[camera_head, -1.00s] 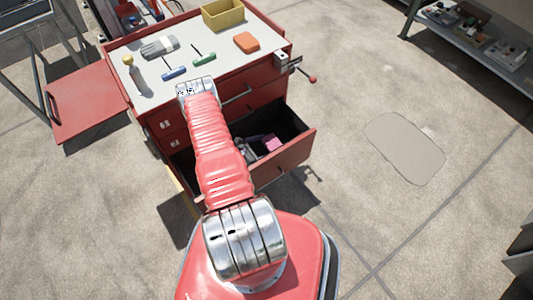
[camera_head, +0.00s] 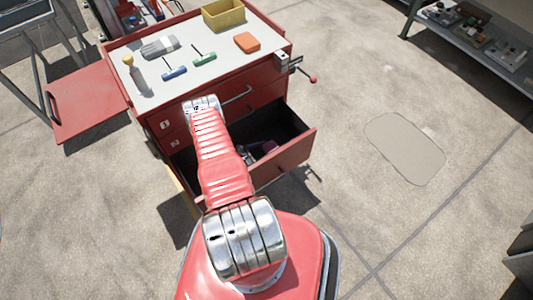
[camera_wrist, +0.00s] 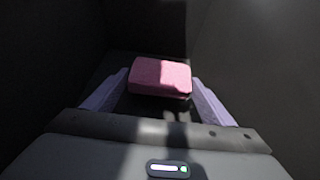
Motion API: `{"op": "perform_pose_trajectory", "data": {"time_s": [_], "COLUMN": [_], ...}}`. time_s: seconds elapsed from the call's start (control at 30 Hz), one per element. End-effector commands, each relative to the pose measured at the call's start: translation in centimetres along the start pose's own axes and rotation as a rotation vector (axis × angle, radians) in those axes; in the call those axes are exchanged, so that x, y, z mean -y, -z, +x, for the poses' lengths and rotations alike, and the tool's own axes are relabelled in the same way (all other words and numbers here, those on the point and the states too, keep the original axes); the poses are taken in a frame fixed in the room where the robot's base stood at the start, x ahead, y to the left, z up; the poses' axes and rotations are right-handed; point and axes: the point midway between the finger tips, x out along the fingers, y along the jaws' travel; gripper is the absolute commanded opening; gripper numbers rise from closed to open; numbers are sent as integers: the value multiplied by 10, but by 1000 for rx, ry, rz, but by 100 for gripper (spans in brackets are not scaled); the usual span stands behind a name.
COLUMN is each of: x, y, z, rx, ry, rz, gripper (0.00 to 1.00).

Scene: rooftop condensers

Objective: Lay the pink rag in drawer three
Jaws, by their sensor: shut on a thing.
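The pink rag (camera_wrist: 161,77) is a folded block held between the two pale violet fingers of my gripper (camera_wrist: 160,84) in the wrist view. In the head view the rag (camera_head: 269,147) shows as a small pink patch inside the open lower drawer (camera_head: 290,161) of the red cabinet. My gripper (camera_head: 247,154) is down inside that drawer, partly hidden by my arm. Dark drawer walls surround the rag in the wrist view. Whether the rag touches the drawer floor I cannot tell. The drawers above carry labels 1 and 2 and are closed.
The cabinet top (camera_head: 215,85) holds a yellow bin (camera_head: 223,16), an orange block (camera_head: 247,42), a glove (camera_head: 160,46), blue and green T-handled tools and a yellow-topped item. A vise (camera_head: 290,62) sits at its right corner. Concrete floor to the right is clear.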

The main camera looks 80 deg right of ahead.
Motion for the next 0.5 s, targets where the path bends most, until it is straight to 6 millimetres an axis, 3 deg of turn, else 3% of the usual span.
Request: {"op": "perform_pose_trajectory", "data": {"time_s": [0.5], "x": [0], "y": [7], "z": [3], "rx": [0], "ry": [0], "rz": [0], "gripper": [53]}}
